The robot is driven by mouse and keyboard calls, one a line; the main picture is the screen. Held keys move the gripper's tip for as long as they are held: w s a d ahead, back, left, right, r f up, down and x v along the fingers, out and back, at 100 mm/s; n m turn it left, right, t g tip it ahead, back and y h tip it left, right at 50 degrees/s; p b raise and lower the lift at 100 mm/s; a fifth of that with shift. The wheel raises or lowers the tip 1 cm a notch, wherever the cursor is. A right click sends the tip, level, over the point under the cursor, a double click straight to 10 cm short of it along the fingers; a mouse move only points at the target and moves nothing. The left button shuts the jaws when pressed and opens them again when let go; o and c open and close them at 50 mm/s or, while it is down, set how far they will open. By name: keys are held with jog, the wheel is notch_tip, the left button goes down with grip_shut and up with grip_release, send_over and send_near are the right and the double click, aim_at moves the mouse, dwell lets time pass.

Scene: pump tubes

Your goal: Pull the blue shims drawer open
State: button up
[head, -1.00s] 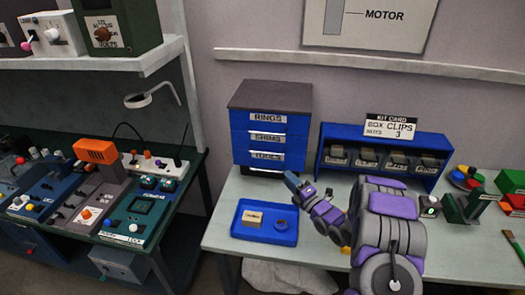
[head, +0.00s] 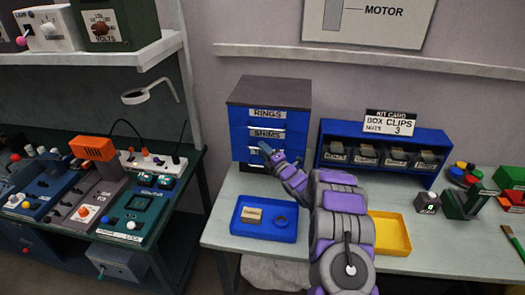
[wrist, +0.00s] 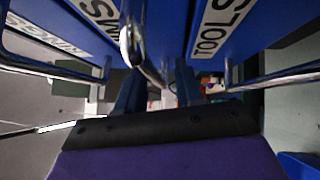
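The blue shims drawer (head: 267,134) is the middle drawer of a grey-topped cabinet, below the rings drawer (head: 267,115). It looks shut. In the wrist view the shims drawer's label (wrist: 97,12) is partly cut off, and the tools drawer (wrist: 215,28) is at right. The shims drawer's metal bar handle (wrist: 143,55) reaches down between the two fingers of my gripper (wrist: 158,92). The fingers are apart; I cannot tell whether they touch the handle.
A blue tray (head: 246,230) with a small box and a round part lies in front of the cabinet. A yellow tray (head: 389,233) is right of my arm. A blue bin rack (head: 381,138) with a kit card stands to the right.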

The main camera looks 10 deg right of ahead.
jog(key=shift+w+a, duration=0.25)
jog(key=shift+w, duration=0.05)
jog(key=shift+d, duration=0.1)
jog(key=c, duration=0.6)
grip_shut()
